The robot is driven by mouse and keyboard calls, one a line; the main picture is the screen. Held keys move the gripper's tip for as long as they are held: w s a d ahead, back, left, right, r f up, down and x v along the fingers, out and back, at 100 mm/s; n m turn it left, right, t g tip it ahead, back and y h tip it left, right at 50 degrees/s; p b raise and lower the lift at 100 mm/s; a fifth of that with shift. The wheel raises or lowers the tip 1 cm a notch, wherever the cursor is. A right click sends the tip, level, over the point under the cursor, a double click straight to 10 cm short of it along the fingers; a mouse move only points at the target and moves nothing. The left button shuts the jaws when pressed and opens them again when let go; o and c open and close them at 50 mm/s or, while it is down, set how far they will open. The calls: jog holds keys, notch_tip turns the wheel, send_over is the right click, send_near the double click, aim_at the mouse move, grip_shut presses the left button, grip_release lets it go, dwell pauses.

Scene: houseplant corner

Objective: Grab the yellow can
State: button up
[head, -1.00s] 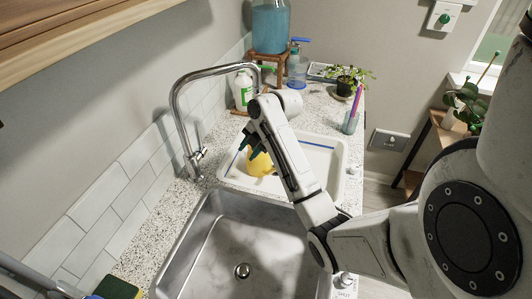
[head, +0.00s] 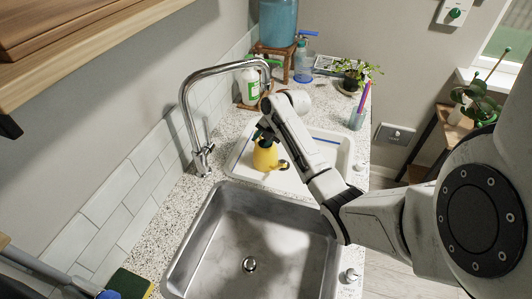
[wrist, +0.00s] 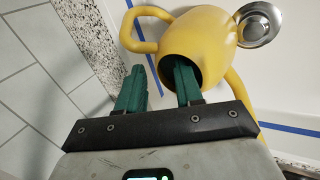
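The yellow can (head: 265,157), a watering can with a metal rose, stands in the white tray (head: 236,160) beside the sink. In the wrist view the can (wrist: 205,40) shows its dark round opening, a curved handle at left and the spout at right. My gripper (head: 263,133) is at the top of the can. In the wrist view my gripper (wrist: 157,78) is open, its green fingers apart. The right finger overlaps the opening, and the left finger is outside the body, near the handle. Contact with the rim cannot be told.
The steel sink (head: 225,225) lies in front of the tray, with the tall faucet (head: 186,110) to its left. Behind stand a white bottle (head: 250,87), a blue spray bottle (head: 305,65), a potted plant (head: 352,75) and a pen cup (head: 357,119).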

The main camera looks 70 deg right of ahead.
jog(key=shift+x, duration=1.15)
jog(key=shift+c, duration=0.4)
grip_shut()
jog(key=shift+w+d+r, duration=0.1)
